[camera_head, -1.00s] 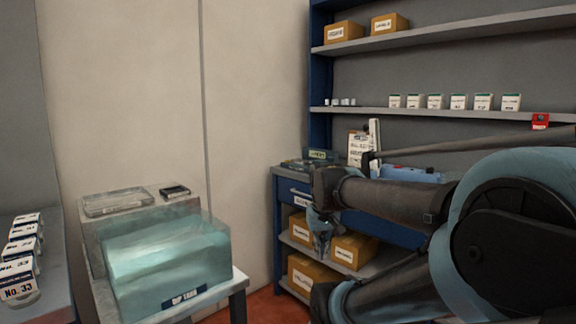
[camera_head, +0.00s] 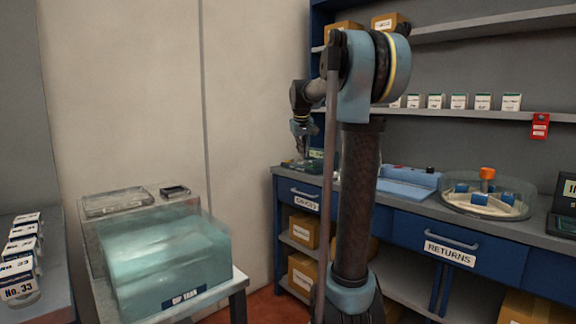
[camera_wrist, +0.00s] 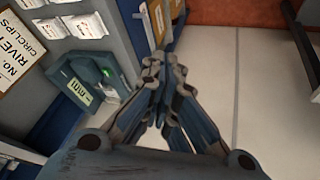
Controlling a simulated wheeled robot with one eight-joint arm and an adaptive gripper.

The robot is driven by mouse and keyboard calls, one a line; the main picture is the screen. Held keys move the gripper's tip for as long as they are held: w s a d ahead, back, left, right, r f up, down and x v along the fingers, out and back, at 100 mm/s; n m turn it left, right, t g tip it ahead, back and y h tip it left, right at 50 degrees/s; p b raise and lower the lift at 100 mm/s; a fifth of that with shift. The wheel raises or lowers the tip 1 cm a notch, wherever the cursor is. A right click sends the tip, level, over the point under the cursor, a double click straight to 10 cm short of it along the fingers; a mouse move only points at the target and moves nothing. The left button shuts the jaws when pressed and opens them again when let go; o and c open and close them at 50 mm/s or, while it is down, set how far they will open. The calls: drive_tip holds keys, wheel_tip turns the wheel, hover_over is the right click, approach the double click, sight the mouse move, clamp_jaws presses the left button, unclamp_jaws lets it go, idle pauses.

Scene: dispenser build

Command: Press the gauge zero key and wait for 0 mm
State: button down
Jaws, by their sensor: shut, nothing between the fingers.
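The gauge is a dark green box with a pale display marked mm (camera_wrist: 80,90), left of my fingers in the wrist view. I cannot read its figure surely. A small green light shows beside it. In the head view the gauge (camera_head: 317,155) is at the bench's left end, partly hidden by my arm. My gripper (camera_head: 302,148) is shut and empty, pointing down above that bench end. In the wrist view its fingertips (camera_wrist: 152,66) meet to the right of the gauge, apart from it. I cannot make out the zero key.
A round tray (camera_head: 500,207) with blue pieces and an orange knob stands on the bench, right of a blue tray (camera_head: 408,181). White boxes (camera_head: 459,101) line the shelf above. The dip tank (camera_head: 160,265) stands at front left. A sign board (camera_wrist: 20,50) is near the gauge.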

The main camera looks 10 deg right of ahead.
drive_tip(key=w+r+n+t, duration=0.1)
drive_tip(key=w+r, duration=0.1)
drive_tip(key=w, duration=1)
drive_tip(key=w+r+n+t, duration=0.1)
drive_tip(key=w+r, duration=0.1)
drive_tip(key=w, duration=0.9)
drive_tip(key=n+t, duration=0.1)
drive_tip(key=t, duration=0.1)
hover_over(288, 161)
drive_tip(key=w, duration=0.2)
wheel_tip(288, 161, down, 4)
drive_tip(key=shift+a+h, duration=0.4)
drive_tip(key=shift+a, duration=0.05)
drive_tip(key=shift+f, duration=0.1)
drive_tip(key=shift+f, duration=4.3)
drive_tip(key=shift+s+f, duration=0.1)
drive_tip(key=shift+f, duration=0.1)
drive_tip(key=shift+f, duration=0.15)
